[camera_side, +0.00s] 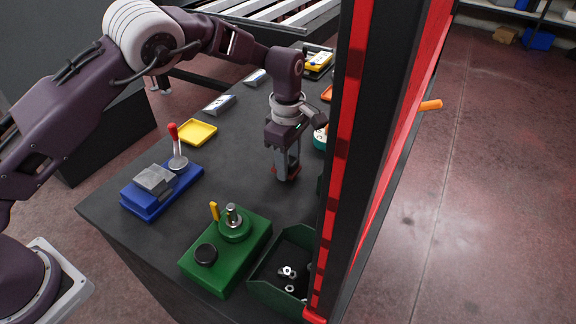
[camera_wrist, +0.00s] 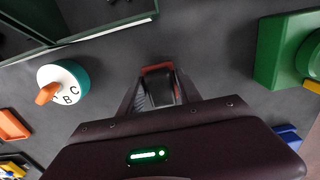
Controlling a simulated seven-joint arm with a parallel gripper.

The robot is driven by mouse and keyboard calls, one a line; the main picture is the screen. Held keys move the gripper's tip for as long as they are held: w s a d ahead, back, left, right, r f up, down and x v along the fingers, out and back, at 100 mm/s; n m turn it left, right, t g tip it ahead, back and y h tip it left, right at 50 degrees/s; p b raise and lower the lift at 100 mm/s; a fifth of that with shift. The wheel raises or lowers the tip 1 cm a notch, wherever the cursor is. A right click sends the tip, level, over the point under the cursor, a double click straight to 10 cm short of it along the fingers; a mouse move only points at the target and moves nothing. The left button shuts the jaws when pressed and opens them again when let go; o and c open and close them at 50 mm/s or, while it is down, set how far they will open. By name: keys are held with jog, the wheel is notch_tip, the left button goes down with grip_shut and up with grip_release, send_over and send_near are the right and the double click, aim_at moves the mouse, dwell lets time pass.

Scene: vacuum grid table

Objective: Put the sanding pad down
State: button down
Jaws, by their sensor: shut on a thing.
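My gripper (camera_side: 287,165) points straight down over the middle of the dark table (camera_side: 225,160). Its fingers are shut on the sanding pad, which shows as a dark red edge (camera_side: 294,178) at the fingertips. In the wrist view the red-brown pad (camera_wrist: 157,68) sits at the tips of my gripper (camera_wrist: 160,88), and the fingers hide most of it. The pad is at or very near the tabletop; I cannot tell if it touches.
A green fixture (camera_side: 228,250), an open green bin (camera_side: 265,285) with small metal parts, a blue fixture (camera_side: 162,190) and a yellow tray (camera_side: 196,132) stand around. A white-and-teal dial (camera_wrist: 62,84) is nearby. A red-black post (camera_side: 362,150) blocks the right side. Table left of my gripper is clear.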

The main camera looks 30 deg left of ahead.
jog(key=shift+f, duration=0.6)
jog(key=shift+f, duration=0.15)
jog(key=shift+s+a+f, duration=0.1)
jog(key=shift+s+f, duration=0.05)
jog(key=shift+f, duration=0.35)
jog(key=c, duration=0.8)
grip_release()
jog(key=shift+f, duration=0.1)
jog(key=shift+s, duration=0.1)
jog(key=r, duration=1.3)
jog(key=shift+w+r, duration=0.2)
jog(key=shift+r, duration=0.1)
